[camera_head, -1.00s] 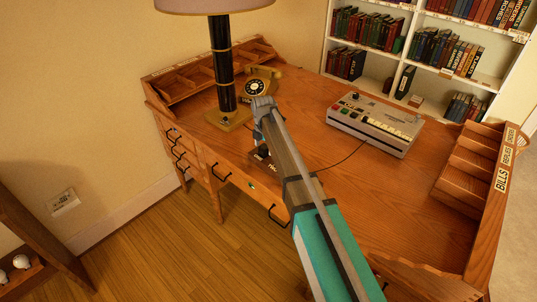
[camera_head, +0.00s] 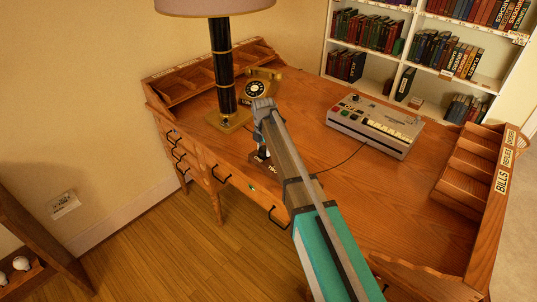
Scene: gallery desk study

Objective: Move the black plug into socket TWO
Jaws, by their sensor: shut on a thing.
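My gripper (camera_head: 262,150) points down over the near edge of the desk, left of its middle, and is shut. The thing in its jaws is too small and covered to make out; a dark cord (camera_head: 347,158) runs from the grey machine toward it and passes behind my arm, so it may be the black plug. A small dark block (camera_head: 272,168) with pale marks sits on the desk right under the fingertips, mostly hidden by my arm. I cannot read its marks or tell which socket is TWO, or whether the gripped thing touches the block.
A lamp (camera_head: 222,70) and a yellow telephone (camera_head: 257,88) stand close behind my gripper. The grey machine (camera_head: 375,125) with coloured buttons stands at the back right. Labelled wooden trays (camera_head: 470,165) line the right edge. A pale labelled plate (camera_head: 64,204) is on the left wall.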

